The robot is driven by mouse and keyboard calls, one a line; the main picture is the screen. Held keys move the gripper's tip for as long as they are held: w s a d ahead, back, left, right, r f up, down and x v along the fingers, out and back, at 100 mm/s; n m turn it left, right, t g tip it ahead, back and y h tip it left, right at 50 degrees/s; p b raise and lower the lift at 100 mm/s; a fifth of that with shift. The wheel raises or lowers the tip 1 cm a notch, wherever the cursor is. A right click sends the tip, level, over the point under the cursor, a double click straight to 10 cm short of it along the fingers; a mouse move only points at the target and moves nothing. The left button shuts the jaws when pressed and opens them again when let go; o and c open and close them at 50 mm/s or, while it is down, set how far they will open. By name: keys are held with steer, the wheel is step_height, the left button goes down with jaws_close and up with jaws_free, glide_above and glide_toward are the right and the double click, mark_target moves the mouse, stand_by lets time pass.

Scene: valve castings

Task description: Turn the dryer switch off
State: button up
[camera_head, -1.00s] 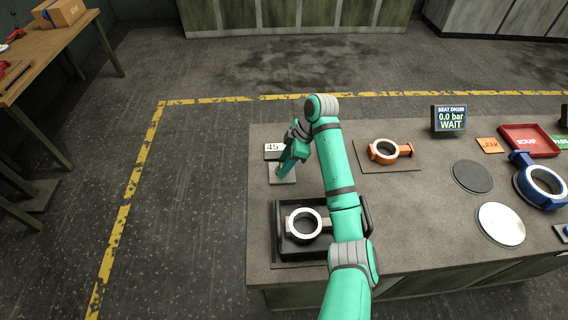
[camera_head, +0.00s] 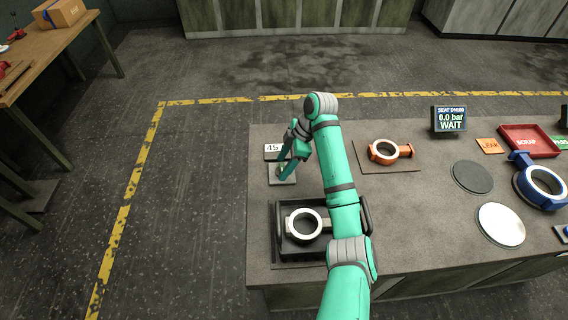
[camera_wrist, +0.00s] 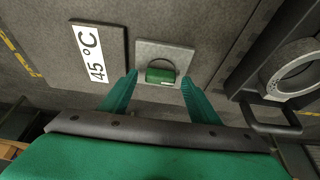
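The dryer switch is a green block (camera_wrist: 160,74) on a light grey square plate (camera_wrist: 179,51) in the wrist view. In the head view the plate (camera_head: 284,180) lies at the left end of the bench, partly hidden by my gripper. A white 45 °C sign (camera_wrist: 90,53) is left of it. My gripper (camera_wrist: 160,80) is open and empty, with one green finger on either side of the switch in the picture. Whether the fingers touch it cannot be told. The sign also shows in the head view (camera_head: 272,148).
A black tray (camera_head: 276,238) with a pale ring casting (camera_head: 304,209) stands just in front of the switch. An orange ring casting (camera_head: 375,159) lies on a plate to the right. A display (camera_head: 449,118) reads 0.0 bar WAIT. The far left bench corner is clear.

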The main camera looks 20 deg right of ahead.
steer(key=v, duration=1)
steer(key=shift+r, duration=0.4)
steer(key=shift+s+d, duration=0.1)
steer(key=shift+d, duration=0.2)
